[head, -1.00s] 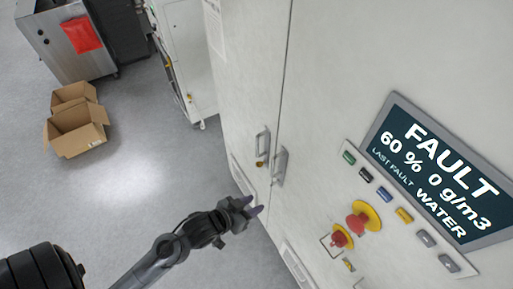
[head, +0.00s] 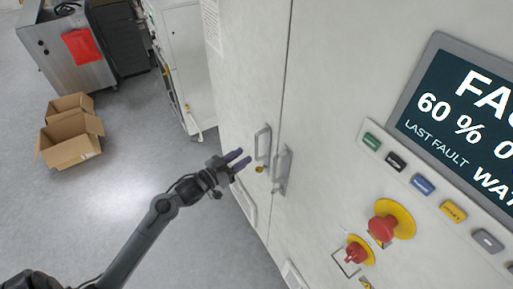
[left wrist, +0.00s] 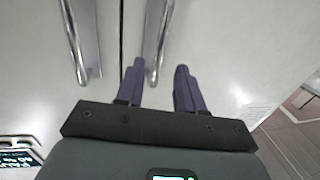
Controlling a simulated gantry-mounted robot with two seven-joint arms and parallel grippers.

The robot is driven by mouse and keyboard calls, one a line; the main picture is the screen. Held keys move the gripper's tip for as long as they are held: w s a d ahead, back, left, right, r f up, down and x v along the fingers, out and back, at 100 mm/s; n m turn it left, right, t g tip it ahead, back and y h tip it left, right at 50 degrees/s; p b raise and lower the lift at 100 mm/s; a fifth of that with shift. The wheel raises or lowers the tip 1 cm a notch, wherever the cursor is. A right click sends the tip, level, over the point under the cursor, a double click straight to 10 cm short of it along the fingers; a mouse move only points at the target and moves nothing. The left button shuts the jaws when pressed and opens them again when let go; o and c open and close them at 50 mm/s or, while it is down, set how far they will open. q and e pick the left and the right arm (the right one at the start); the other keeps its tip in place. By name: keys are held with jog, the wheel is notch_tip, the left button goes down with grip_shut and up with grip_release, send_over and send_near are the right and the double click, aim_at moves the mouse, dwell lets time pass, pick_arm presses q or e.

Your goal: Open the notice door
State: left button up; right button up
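The notice door (head: 238,75) is the left white cabinet door, with a printed sheet (head: 211,25) high on it. It is shut against the right door (head: 330,80). Its metal bar handle (head: 263,143) stands beside the seam and also shows in the left wrist view (left wrist: 160,38). My left gripper (head: 240,160) is open and empty, just left of that handle. In the left wrist view, the handle's end lies between the purple fingertips (left wrist: 160,66), close to the left one; I cannot tell whether they touch. My right gripper is not in view.
The right door's handle (head: 282,170) stands close across the seam. A yellow lock piece (head: 260,169) sits below the notice door's handle. A control panel with a screen (head: 465,120) and red emergency buttons (head: 382,228) is at right. Open floor and cardboard boxes (head: 70,140) lie at left.

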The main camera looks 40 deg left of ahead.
pick_arm(q)
send_over(257, 161)
jog(key=shift+w+a+p, duration=0.25)
jog(key=shift+p, duration=0.1)
grip_shut()
dwell(0.3)
